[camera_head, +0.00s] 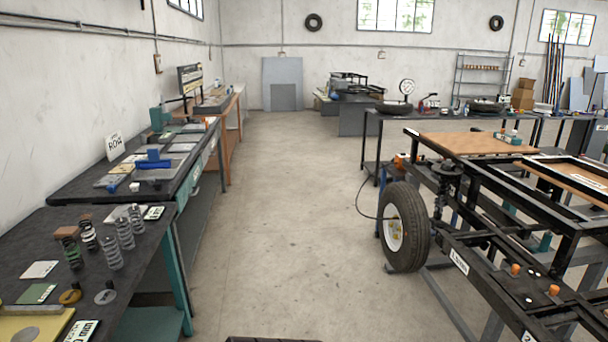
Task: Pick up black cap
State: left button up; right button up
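I cannot pick out a black cap for certain. On the near left table (35,224) lie two small round parts with dark knobs, an orange one (70,296) and a grey one (105,296). A dark round mount (447,170) sits at the top of the suspension beside the wheel on the right. Neither of my grippers is in view.
A chassis frame (462,262) with a tyre (405,228) stands at the right. A second bench (75,186) with a blue tool (153,160) runs along the left wall. The concrete floor (280,220) between them is clear.

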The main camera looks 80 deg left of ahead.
aim_at(158, 185)
jog(key=u, duration=3.5)
jog(key=z, duration=3.65)
jog(key=l+u, duration=0.1)
jog(key=u, duration=3.5)
